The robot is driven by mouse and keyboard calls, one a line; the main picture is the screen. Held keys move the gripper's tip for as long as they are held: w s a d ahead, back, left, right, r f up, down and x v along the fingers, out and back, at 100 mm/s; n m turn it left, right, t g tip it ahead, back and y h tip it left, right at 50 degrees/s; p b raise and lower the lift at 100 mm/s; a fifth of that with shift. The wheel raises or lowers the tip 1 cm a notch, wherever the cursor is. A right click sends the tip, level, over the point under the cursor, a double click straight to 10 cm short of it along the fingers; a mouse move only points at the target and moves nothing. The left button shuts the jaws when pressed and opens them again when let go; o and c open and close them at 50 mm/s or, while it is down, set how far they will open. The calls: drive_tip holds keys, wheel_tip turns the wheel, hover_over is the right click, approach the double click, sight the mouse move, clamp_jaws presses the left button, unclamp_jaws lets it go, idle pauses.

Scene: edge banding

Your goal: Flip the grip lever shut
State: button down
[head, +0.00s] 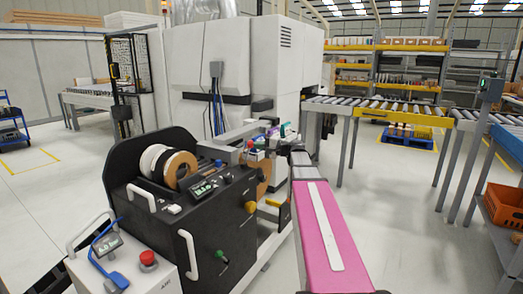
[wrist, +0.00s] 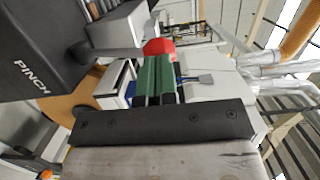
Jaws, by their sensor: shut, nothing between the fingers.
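My gripper (wrist: 156,66) shows in the wrist view with its two green-padded fingers side by side, shut and empty. A red knob (wrist: 159,46), which looks like the end of the grip lever, is right at the fingertips. It seems to touch them or lie just beyond them; I cannot tell which. A grey metal block (wrist: 117,32) is beside the knob, next to a black housing marked PINCH (wrist: 40,50). In the head view my pink arm reaches toward the small coloured knobs on the machine, and the fingers are not clear there.
The black edge-banding unit (head: 210,240) carries a tape roll (head: 181,170), a display and several knobs. A large white machine (head: 200,60) stands behind. A roller conveyor (head: 385,108) is at the right, with an orange crate (head: 503,205) nearby. The floor right of my arm is clear.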

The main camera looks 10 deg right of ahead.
drive_tip(key=w+a+r+m+g+h, duration=0.1)
drive_tip(key=w+a+r+g+h, duration=0.1)
drive_tip(key=w+a+g+h, duration=0.3)
drive_tip(key=shift+w+a+h, duration=0.9)
drive_tip(key=shift+w+a, duration=0.95)
drive_tip(key=shift+f, duration=0.1)
drive_tip(key=w+r+v, duration=0.1)
drive_tip(key=v, duration=1.3)
drive_tip(key=shift+a, duration=0.3)
drive_tip(key=shift+s+r, duration=0.1)
